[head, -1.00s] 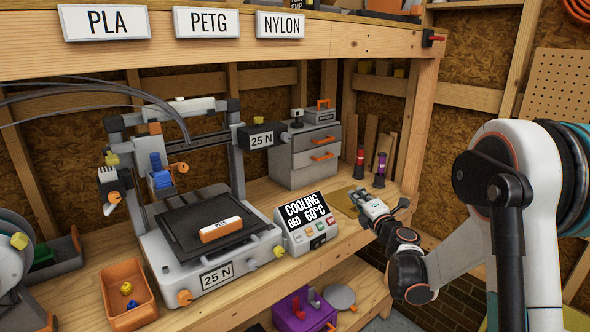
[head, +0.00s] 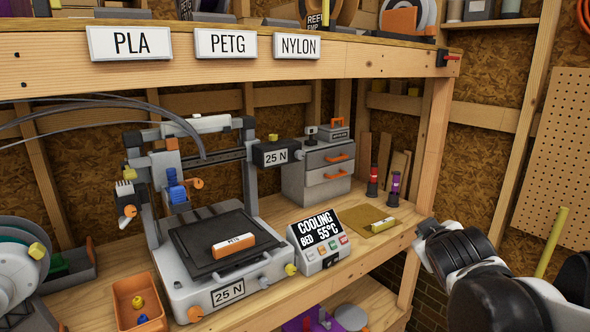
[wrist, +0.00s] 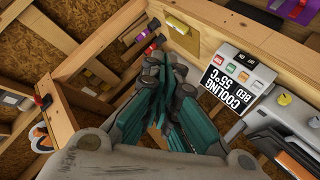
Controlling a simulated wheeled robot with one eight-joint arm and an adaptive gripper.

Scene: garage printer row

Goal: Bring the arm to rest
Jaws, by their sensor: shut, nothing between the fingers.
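My gripper (wrist: 165,75) shows in the wrist view with its teal-sided fingers drawn together and nothing between them. In the head view my arm is folded low at the right, beside the right end of the workbench (head: 350,258), and the fingers are not clearly visible there. My gripper is clear of the small pale-yellow block (head: 383,225) that lies on the tan mat (head: 362,216).
The printer (head: 190,270) carries a labelled orange-and-white piece (head: 234,243) on its dark bed. The control box (head: 318,240) reads "COOLING BED 55°C". A wooden post (head: 428,150) stands near my arm. An orange bin (head: 138,303) is at the left.

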